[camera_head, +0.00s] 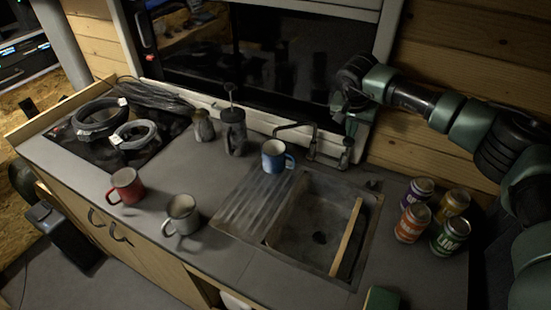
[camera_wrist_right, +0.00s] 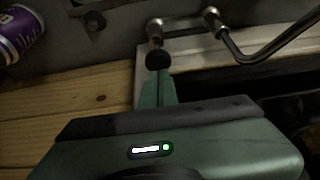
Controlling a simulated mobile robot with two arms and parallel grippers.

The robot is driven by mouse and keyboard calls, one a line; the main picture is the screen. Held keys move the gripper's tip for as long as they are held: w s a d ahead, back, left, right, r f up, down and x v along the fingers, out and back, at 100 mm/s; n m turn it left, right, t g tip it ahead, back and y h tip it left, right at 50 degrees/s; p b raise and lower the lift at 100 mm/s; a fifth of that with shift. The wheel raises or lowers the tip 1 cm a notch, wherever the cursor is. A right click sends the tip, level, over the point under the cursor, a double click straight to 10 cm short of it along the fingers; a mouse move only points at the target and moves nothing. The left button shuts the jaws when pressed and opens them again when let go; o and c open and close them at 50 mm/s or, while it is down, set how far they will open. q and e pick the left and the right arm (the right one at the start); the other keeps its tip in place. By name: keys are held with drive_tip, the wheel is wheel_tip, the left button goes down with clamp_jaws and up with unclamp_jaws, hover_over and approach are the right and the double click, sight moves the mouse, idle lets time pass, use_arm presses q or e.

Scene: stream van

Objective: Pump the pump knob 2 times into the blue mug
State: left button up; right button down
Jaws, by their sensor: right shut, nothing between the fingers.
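The blue mug (camera_head: 273,160) stands upright on the ribbed drainboard left of the sink, near the end of the tap spout (camera_head: 291,127). The pump knob (camera_head: 348,142) is at the wall side of the sink, right of the spout. In the right wrist view the dark pump knob (camera_wrist_right: 158,59) sits just beyond my fingertips; I cannot tell if they touch it. My right gripper (camera_head: 350,124) is shut and empty, pointing down over the knob, and its closed fingers show in the wrist view (camera_wrist_right: 157,84). My left gripper is not in view.
The sink (camera_head: 290,228) has a wooden strip along its right side. Several cans (camera_head: 411,223) stand right of it. A red mug (camera_head: 126,187), a grey mug (camera_head: 182,215), a dark press pot (camera_head: 233,131) and coiled cables (camera_head: 96,116) are to the left. A window frame is behind.

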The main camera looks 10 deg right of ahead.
sight(349, 142)
drive_tip(key=shift+f, duration=0.1)
drive_tip(key=shift+s+f+b, duration=0.1)
drive_tip(key=shift+f+b, duration=1.45)
drive_tip(key=shift+f, duration=0.75)
drive_tip(key=shift+r+p, duration=1.5)
drive_tip(key=shift+r, duration=0.9)
drive_tip(key=shift+r, duration=0.1)
wheel_tip(349, 142, up, 6)
drive_tip(key=p, duration=0.3)
drive_tip(key=shift+p, duration=0.35)
